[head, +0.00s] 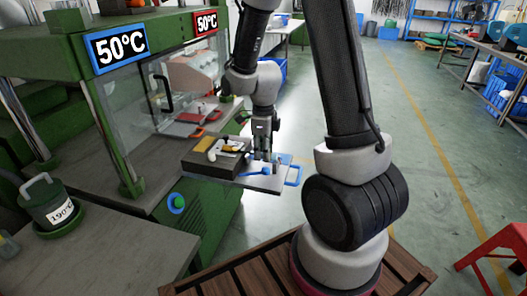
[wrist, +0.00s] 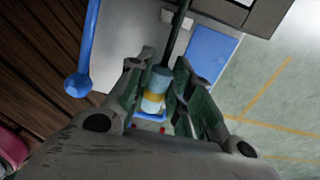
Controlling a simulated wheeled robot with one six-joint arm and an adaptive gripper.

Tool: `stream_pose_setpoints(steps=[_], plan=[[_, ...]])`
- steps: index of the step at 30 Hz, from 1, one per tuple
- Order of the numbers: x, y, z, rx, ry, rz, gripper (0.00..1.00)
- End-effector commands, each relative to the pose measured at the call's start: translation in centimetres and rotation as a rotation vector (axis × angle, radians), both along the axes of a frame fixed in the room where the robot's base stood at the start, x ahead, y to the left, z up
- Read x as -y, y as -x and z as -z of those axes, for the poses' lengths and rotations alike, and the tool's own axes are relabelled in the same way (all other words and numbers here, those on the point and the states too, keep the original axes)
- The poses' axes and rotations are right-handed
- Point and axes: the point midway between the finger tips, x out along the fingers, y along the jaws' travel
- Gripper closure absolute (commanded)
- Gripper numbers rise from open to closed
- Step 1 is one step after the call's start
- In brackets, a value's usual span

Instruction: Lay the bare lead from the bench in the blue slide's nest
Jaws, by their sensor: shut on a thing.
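My gripper (head: 262,155) is low over the grey plate at the front of the green machine. In the wrist view my gripper (wrist: 158,72) is shut on a pale blue-grey cylinder with a yellow band (wrist: 154,92), from which a dark cord or rod (wrist: 180,28) runs up the picture. This looks like the bare lead, though its far end is hidden. A blue flat part (wrist: 211,52) lies beside it on the grey plate (wrist: 125,40); the blue slide shows as a blue edge in the head view (head: 294,175). I cannot make out its nest.
A dark block with white and yellow pieces (head: 222,150) stands left of my gripper. A green pot (head: 50,204) stands on the near bench. Open floor lies to the right.

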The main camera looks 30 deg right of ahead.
Motion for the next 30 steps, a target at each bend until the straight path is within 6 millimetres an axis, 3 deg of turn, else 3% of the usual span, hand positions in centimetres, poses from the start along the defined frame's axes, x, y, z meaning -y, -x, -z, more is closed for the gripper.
stream_pose_setpoints(steps=[1,4,5,16,30], plan=[[0.0,0.0,0.0,0.0,0.0,0.0,0.73],[0.0,0.0,0.0,0.0,0.0,0.0,0.55],[0.0,0.0,0.0,0.0,0.0,0.0,0.53],[0.0,-0.1,-0.6,0.003,0.0,0.0,0.53],[0.0,-0.1,-9.9,0.004,0.0,0.0,0.53]])
